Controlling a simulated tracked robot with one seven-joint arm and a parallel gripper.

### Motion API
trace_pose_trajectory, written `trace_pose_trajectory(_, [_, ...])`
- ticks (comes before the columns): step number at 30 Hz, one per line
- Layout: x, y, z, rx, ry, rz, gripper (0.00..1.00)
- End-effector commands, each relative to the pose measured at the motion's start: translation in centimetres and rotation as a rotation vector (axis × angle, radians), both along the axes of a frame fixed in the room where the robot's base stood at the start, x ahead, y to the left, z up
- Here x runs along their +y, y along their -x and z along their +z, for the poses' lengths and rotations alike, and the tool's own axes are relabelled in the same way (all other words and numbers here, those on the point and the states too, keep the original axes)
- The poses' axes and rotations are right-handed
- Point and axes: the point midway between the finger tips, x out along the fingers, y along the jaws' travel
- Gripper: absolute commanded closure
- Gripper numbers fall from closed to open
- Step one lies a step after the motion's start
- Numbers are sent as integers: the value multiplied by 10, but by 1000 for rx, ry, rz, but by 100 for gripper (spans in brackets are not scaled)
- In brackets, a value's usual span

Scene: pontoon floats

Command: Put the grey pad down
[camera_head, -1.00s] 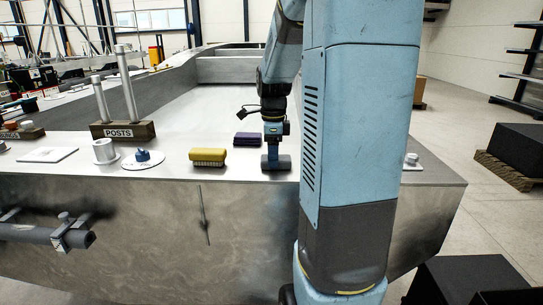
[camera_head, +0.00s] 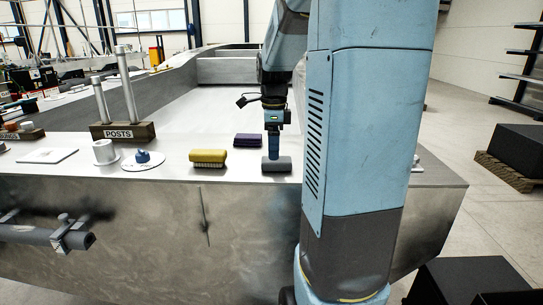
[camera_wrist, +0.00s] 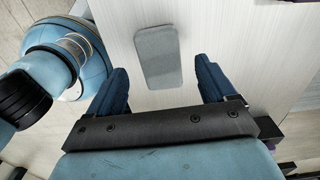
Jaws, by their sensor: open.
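The grey pad (camera_head: 276,164) lies on the pale metal deck (camera_head: 330,167) near its front edge. In the wrist view the grey pad (camera_wrist: 158,56) lies flat, beyond my fingertips and between their lines. My gripper (camera_head: 273,147) is just above the pad in the head view; one finger hides part of the pad's back.
A yellow brush-like block (camera_head: 208,157) and a dark purple block (camera_head: 248,140) sit left of the pad. Farther left are a blue knob on a white disc (camera_head: 143,159), a white cylinder (camera_head: 104,152) and a wooden POSTS holder (camera_head: 122,132). The deck behind is clear.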

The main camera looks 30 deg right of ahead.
Motion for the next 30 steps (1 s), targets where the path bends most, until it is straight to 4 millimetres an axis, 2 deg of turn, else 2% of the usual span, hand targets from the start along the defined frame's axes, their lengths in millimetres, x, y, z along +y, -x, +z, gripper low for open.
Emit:
trace_pose_trajectory(1, [1, 0, 12, -5, 2, 1, 16])
trace_pose_trajectory(9, [1, 0, 63, -4, 1, 2, 16])
trace_pose_trajectory(15, [1, 0, 86, -1, 1, 1, 16])
trace_pose_trajectory(20, [4, 3, 94, -6, 3, 24, 16])
trace_pose_trajectory(25, [29, 21, 98, -55, 28, 251, 16])
trace_pose_trajectory(30, [67, 55, 96, -134, 90, 661, 16])
